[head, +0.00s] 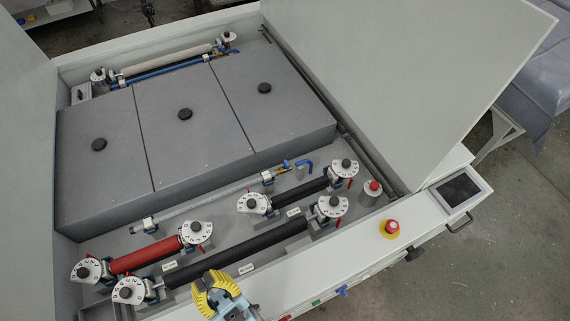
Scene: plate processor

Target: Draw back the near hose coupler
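My gripper (211,292), with ribbed yellow fingers on a pale blue body, is at the bottom of the head view, over the machine's front edge. It is well apart from the coupler, below and left of it. Its finger opening is not clear from this angle.
Grey covers (190,120) stand behind the tube. A raised lid (410,80), emergency stop (389,229) and screen (458,190) are at right.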

